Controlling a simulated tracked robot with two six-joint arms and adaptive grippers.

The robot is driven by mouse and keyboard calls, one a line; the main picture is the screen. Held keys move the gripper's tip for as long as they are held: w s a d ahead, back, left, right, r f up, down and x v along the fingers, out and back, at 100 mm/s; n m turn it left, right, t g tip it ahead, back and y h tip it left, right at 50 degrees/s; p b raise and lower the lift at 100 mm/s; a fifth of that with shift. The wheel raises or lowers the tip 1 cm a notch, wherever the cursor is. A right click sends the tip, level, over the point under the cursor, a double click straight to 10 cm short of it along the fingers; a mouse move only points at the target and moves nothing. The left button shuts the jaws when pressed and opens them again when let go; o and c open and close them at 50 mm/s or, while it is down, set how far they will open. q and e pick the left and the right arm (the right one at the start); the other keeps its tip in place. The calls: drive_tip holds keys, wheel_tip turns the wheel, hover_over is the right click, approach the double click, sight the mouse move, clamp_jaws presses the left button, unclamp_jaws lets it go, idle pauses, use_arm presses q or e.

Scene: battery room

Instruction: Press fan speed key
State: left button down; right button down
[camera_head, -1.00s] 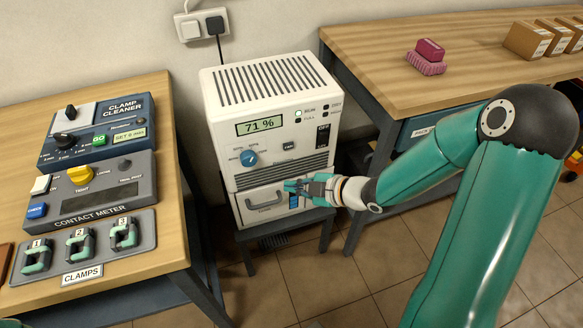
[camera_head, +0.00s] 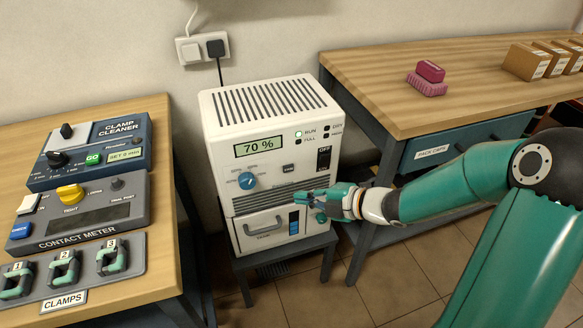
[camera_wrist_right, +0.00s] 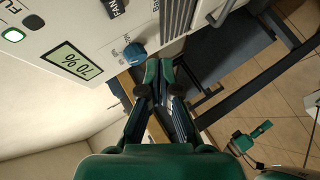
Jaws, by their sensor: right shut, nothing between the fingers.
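The white dehumidifier (camera_head: 219,172) stands on a low dark stool, with a dark FAN key (camera_head: 289,168) on its front panel. In the right wrist view the FAN key (camera_wrist_right: 114,8) shows at the top edge. The display (camera_head: 259,146) reads 70 %, and a blue knob (camera_head: 247,180) sits below it. My right gripper (camera_head: 284,193) is shut and empty, in front of the vents, below the FAN key and apart from it. In the right wrist view its fingertips (camera_wrist_right: 159,72) point toward the blue knob's side.
A black power switch (camera_head: 324,158) sits right of the FAN key, and a lit RUN lamp (camera_head: 298,134) above. A drawer (camera_head: 262,232) is below the gripper. A bench (camera_head: 366,88) stands right; a table with clamps (camera_head: 115,256) stands left.

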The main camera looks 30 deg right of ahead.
sight(288, 168)
drive_tip(key=shift+w+d+p, duration=0.25)
drive_tip(key=shift+w, duration=0.8)
drive_tip(key=shift+w+d+p, duration=0.2)
drive_tip(key=shift+w, duration=0.85)
drive_tip(key=shift+w+d+p, duration=0.25)
drive_tip(key=shift+w, duration=0.8)
drive_tip(key=shift+w+d, duration=0.15)
drive_tip(key=shift+w, duration=0.3)
drive_tip(key=shift+w+p, duration=0.3)
drive_tip(key=shift+w, duration=0.05)
drive_tip(key=shift+s+b, duration=0.35)
drive_tip(key=shift+s, duration=0.4)
